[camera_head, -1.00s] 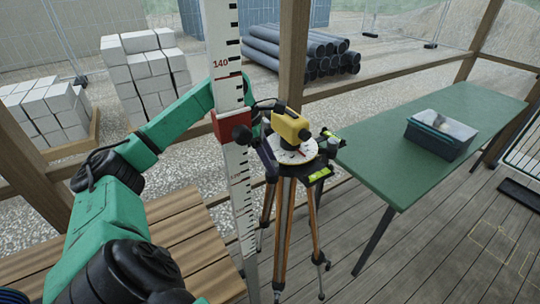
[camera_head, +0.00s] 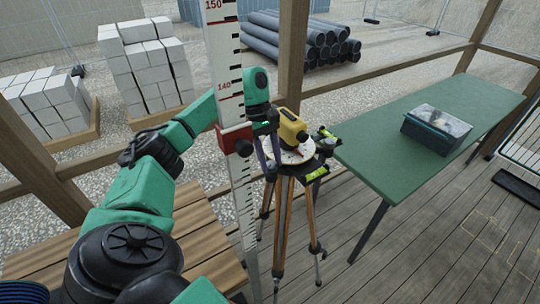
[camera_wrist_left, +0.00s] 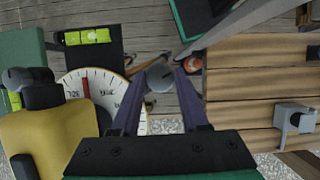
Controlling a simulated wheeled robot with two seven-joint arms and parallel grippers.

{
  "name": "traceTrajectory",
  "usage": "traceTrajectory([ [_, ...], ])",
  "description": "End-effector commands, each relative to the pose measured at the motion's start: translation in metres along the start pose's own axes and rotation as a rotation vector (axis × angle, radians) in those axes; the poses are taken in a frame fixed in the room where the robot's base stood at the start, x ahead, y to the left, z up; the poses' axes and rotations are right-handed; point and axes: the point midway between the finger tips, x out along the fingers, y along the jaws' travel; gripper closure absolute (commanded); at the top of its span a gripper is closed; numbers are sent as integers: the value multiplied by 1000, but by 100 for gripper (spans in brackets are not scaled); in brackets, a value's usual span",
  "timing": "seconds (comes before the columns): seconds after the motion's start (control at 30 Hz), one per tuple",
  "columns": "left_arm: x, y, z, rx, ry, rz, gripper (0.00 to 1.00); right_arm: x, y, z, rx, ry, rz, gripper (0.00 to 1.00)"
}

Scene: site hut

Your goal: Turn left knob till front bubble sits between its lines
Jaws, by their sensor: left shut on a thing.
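The yellow levelling instrument (camera_head: 291,130) stands on a tripod (camera_head: 283,215) with a white round dial (camera_wrist_left: 95,88) under it. The front vial (camera_head: 313,173) is a yellow-green tube on its front plate; it also shows in the left wrist view (camera_wrist_left: 88,37), where its bubble is too small to place surely between the lines. A second vial (camera_head: 328,133) sits at the right. My left gripper (camera_head: 270,178) reaches down at the instrument's left side. In the left wrist view its purple fingers (camera_wrist_left: 158,78) are shut on the grey left knob (camera_wrist_left: 160,74). My right gripper is out of view.
A white measuring staff (camera_head: 226,70) with a red clamp (camera_head: 232,138) stands close beside my left wrist. A green table (camera_head: 375,165) with a lidded box (camera_head: 437,130) is at the right. A wooden bench (camera_head: 190,225) is at the left. Deck in front is clear.

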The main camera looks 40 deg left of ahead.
Motion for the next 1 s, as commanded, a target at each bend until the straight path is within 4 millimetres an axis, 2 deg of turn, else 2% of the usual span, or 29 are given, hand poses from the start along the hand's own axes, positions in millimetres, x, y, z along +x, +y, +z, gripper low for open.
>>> traceTrajectory([
  [0.6, -1, 4, 2, 507, 2, -209, 100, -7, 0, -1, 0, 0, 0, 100],
  [1.0, 0, 4, 2, 669, 2, -275, 100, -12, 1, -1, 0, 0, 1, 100],
])
